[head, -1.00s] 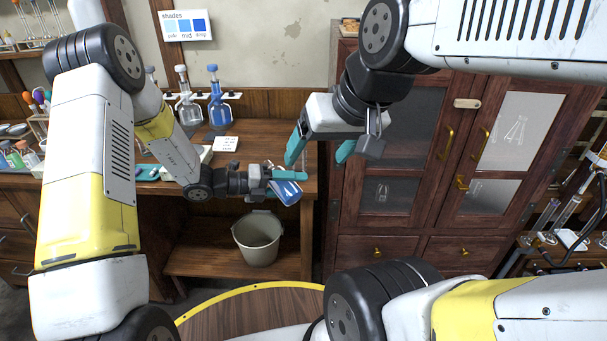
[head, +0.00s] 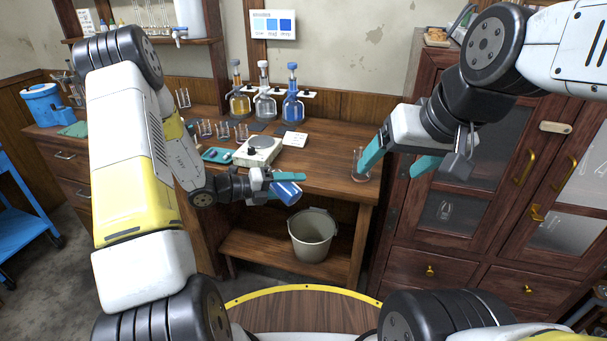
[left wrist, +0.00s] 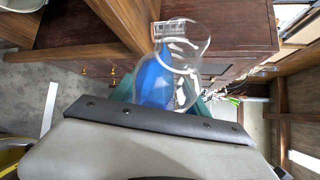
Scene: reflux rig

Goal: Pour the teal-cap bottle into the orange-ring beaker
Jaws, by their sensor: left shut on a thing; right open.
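My left gripper (head: 284,184) is shut on a clear glass vessel with blue liquid (head: 288,193), held tilted in front of the bench's front edge, above the bucket. The left wrist view also shows this vessel (left wrist: 168,80), with the blue inside it. I cannot make out a teal cap on it. My right gripper (head: 398,166) is open and empty, near the bench's right end. A small clear glass beaker (head: 360,172) stands on the bench corner close to its left finger. I cannot make out an orange ring on any glass.
A grey bucket (head: 312,238) stands on the lower shelf of the bench (head: 325,150). A white hot plate (head: 259,150), a teal tray (head: 217,156) and several small beakers (head: 222,130) are on the bench. Three flasks stand at the back, including a blue one (head: 292,105). A cabinet (head: 465,190) is right.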

